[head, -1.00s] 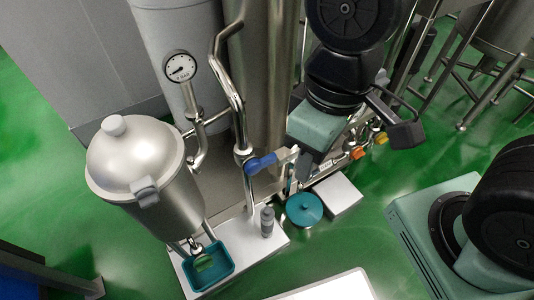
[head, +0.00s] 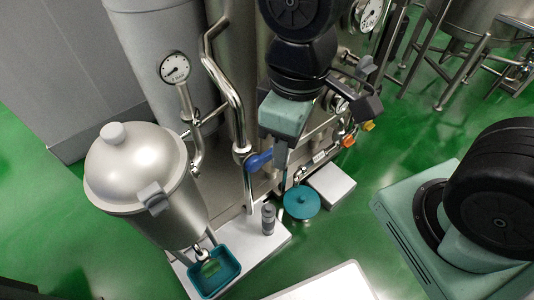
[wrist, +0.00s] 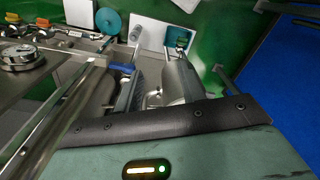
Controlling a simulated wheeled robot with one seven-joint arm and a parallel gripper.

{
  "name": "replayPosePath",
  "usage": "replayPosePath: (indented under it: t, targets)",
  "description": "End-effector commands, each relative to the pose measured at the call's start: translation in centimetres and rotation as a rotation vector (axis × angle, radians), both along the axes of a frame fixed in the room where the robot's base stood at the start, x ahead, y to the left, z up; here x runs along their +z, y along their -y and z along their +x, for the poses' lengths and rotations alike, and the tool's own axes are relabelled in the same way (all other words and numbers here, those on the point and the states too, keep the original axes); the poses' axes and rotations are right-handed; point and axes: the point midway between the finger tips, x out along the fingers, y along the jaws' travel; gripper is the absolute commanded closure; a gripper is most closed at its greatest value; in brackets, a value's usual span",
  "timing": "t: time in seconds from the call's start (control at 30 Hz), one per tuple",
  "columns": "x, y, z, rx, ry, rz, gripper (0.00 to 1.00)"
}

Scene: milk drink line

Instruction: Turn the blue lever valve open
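The blue lever (head: 260,160) is on the valve of a vertical steel pipe (head: 248,190) and sticks out to the right of it. In the wrist view the blue lever (wrist: 121,68) shows just left of my gripper's fingers. My gripper (head: 284,166) points down, just right of the lever in the head view. In the wrist view my gripper (wrist: 155,72) has its two fingers apart with nothing visible between them. I see no clear contact with the lever. Part of the valve is hidden behind my gripper.
A steel lidded vessel (head: 140,185) stands left, with a teal tray (head: 215,270) below its outlet. A round teal lid (head: 301,202), a white box (head: 331,186) and a grey cylinder (head: 268,219) sit near the pipe's foot. A pressure gauge (head: 174,68) is above. Green floor lies right.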

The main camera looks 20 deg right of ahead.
Motion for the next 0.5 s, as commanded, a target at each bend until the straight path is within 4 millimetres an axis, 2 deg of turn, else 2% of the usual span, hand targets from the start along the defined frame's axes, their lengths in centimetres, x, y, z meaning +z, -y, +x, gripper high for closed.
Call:
replayPosePath:
  t: [0.27, 0.37, 0.5]
  targets:
    - [-2.4, 0.0, 4.6, 0.193, 0.000, -0.021, 0.60]
    - [-3.8, 0.2, 7.0, 0.295, 0.001, -0.027, 0.60]
    - [-6.9, 1.0, 11.5, 0.487, -0.003, -0.034, 0.60]
